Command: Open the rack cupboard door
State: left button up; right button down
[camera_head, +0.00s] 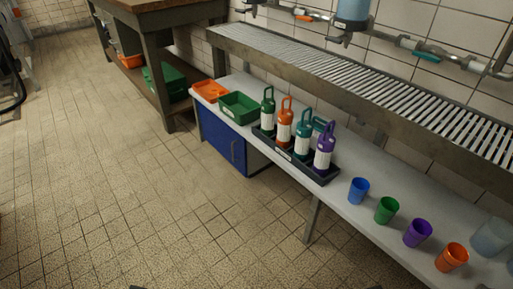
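The rack cupboard (222,140) is a blue box under the white bench, left of the middle in the head view. Its blue front faces the open floor and looks shut. A small upright handle (233,152) shows on the front. The inside is hidden. Only small dark tips show at the bottom edge, one left of the middle (136,287) and one right of it (374,287). They may be my left and right grippers, far from the cupboard. Too little shows to tell whether they are open or shut.
The white bench (341,205) holds an orange tray (209,90), a green tray (239,107), a dark rack (322,176) of several bottles and several cups. A bench leg (313,220) stands right of the cupboard. A wooden table (160,17) stands behind. The tiled floor (120,200) is clear.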

aim_at(232, 145)
jog(key=i+j+z, duration=0.1)
jog(key=z, duration=0.3)
jog(key=j+z, duration=0.4)
jog(key=i+j+z, duration=0.1)
jog(key=j+z, duration=0.15)
jog(key=z, duration=0.15)
